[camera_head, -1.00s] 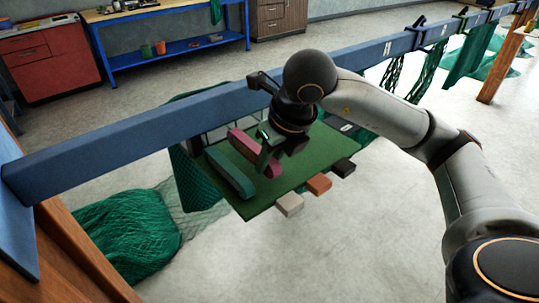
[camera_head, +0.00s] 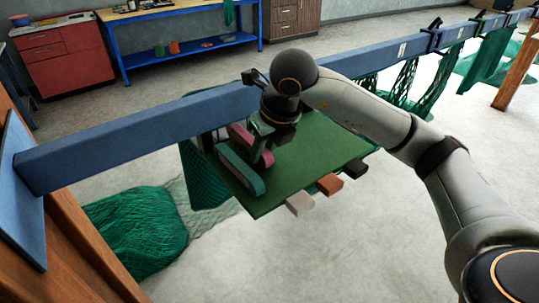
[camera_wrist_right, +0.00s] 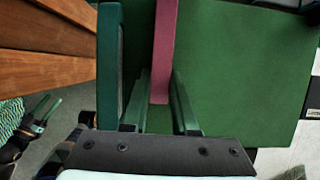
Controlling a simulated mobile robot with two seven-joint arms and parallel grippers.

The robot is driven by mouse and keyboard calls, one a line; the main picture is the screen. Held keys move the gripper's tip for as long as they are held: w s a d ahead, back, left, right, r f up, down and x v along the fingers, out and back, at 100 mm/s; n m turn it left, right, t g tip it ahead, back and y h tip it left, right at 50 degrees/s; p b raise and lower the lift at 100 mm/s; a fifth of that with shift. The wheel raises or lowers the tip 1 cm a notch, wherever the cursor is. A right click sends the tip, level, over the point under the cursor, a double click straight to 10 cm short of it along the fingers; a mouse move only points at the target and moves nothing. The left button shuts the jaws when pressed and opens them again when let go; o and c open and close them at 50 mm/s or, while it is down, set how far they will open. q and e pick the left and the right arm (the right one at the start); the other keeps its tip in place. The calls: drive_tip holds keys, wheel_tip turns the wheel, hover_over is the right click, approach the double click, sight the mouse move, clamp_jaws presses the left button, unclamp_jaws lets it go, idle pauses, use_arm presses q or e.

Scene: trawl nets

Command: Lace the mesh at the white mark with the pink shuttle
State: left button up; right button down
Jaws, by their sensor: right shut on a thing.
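The pink shuttle (camera_head: 240,135) is at the board's left part, behind the teal shuttle (camera_head: 240,170); whether it touches the board is unclear. My right gripper (camera_head: 265,150) is shut on it. In the right wrist view the pink shuttle (camera_wrist_right: 164,55) runs lengthwise between the green fingers of my right gripper (camera_wrist_right: 160,100). The teal shuttle (camera_wrist_right: 110,65) is just left of them. A green mesh (camera_head: 203,180) hangs under the blue beam (camera_head: 120,140), beside the board. I cannot make out a white mark on it. A dark thing with green prongs, possibly my left gripper (camera_wrist_right: 38,120), shows at lower left.
The green board (camera_head: 320,150) is mostly bare on its right. Grey (camera_head: 299,203), orange (camera_head: 329,184) and black (camera_head: 355,168) blocks jut from its front edge. A net heap (camera_head: 135,230) lies on the floor. A wooden post (camera_head: 85,245) stands at left.

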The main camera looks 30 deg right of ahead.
sight(248, 137)
drive_tip(key=shift+w+a+p, duration=0.15)
drive_tip(key=shift+w+p, duration=0.05)
drive_tip(key=shift+w, duration=1.25)
drive_tip(key=shift+w+a+p, duration=0.1)
drive_tip(key=shift+w+p, duration=0.1)
drive_tip(key=shift+w, duration=1.2)
drive_tip(key=c, duration=0.6)
unclamp_jaws()
drive_tip(key=b+v, duration=0.1)
drive_tip(key=v, duration=1.1)
drive_tip(key=shift+r, duration=0.35)
